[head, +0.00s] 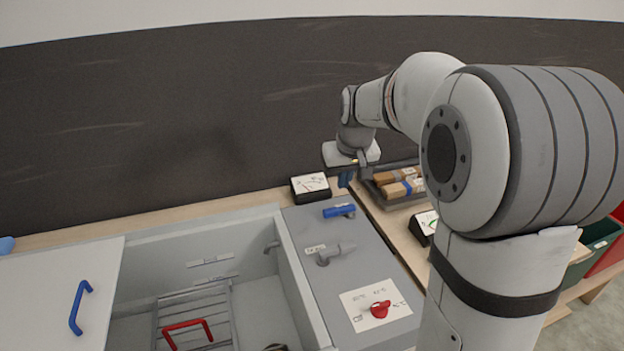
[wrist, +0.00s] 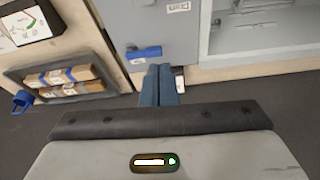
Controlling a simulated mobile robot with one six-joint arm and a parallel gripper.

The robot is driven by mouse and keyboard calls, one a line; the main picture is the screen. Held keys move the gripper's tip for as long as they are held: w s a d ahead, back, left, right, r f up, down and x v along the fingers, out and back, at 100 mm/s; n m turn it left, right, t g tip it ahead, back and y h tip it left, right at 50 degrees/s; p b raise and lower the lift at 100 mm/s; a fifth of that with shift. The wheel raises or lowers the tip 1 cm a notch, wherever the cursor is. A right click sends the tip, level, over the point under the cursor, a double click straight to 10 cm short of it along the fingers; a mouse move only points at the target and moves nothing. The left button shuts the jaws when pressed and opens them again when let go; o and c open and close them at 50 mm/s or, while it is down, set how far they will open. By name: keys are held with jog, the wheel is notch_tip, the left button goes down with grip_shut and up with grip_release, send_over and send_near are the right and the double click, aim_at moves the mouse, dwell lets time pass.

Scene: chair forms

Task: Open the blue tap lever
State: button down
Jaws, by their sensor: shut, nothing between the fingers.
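The blue tap lever (head: 339,210) sits at the back of the grey panel beside the sink, pointing across to the right in the head view. In the wrist view the blue lever (wrist: 143,53) lies just beyond my fingertips and slightly left of them. My gripper (head: 346,179) hangs above and behind the lever in the head view, pointing down. In the wrist view its two blue fingers (wrist: 160,69) are together with nothing between them. I see no contact with the lever; the exact height gap is hard to tell.
A tray of packages (head: 398,185) is to the right. The open sink (head: 212,262) lies left. A dark wall rises behind.

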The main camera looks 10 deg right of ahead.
jog(key=w+f, duration=0.5)
jog(key=w, duration=0.4)
jog(key=n+b, duration=0.1)
send_over(339, 211)
jog(key=w+a, duration=0.3)
notch_tip(339, 211, down, 7)
jog(key=p+x, duration=0.2)
jog(key=x, duration=0.8)
jog(key=shift+w+a, duration=0.15)
jog(key=shift+w, duration=0.05)
jog(key=shift+s+f+p, duration=0.1)
jog(key=shift+s+p, duration=0.25)
jog(key=shift+s+d, duration=0.25)
jog(key=shift+s, duration=0.8)
jog(key=shift+s+d+p, duration=0.15)
jog(key=shift+s+p, duration=0.2)
jog(key=shift+s, duration=0.2)
